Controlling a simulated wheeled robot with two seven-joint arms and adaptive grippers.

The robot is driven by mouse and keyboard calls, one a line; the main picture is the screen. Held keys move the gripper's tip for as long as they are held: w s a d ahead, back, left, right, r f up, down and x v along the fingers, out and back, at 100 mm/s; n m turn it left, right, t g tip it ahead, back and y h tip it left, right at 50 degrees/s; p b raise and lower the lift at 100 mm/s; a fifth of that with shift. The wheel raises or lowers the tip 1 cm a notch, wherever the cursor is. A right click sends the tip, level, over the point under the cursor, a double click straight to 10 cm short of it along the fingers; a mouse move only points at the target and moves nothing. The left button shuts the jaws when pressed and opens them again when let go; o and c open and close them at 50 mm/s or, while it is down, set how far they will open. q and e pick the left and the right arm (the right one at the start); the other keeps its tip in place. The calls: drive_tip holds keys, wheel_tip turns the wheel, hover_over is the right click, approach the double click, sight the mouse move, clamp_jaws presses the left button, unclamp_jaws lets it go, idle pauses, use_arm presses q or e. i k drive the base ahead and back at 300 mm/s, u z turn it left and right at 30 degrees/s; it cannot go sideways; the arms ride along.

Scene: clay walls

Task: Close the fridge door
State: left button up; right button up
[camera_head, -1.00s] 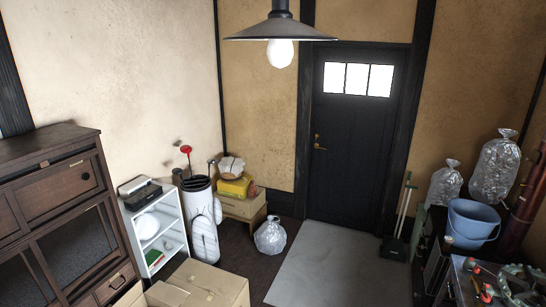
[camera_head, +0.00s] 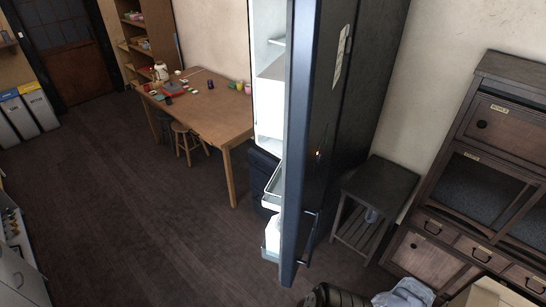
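The dark blue-black fridge door (camera_head: 325,130) stands open near the middle of the head view, seen almost edge-on. A bar handle (camera_head: 308,238) is low on its outer face. To its left I see part of the white fridge interior (camera_head: 270,105) and pale door shelves (camera_head: 272,190). The door hides part of the fridge. Neither of my grippers is in view.
A wooden table (camera_head: 205,105) with small items and stools stands left of the fridge. A small dark side table (camera_head: 375,190) and a wooden cabinet (camera_head: 480,180) stand right. Bags and boxes (camera_head: 490,295) lie at lower right. The dark floor (camera_head: 130,200) at left is clear.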

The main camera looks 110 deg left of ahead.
sight(299, 94)
drive_tip(key=u, duration=2.15)
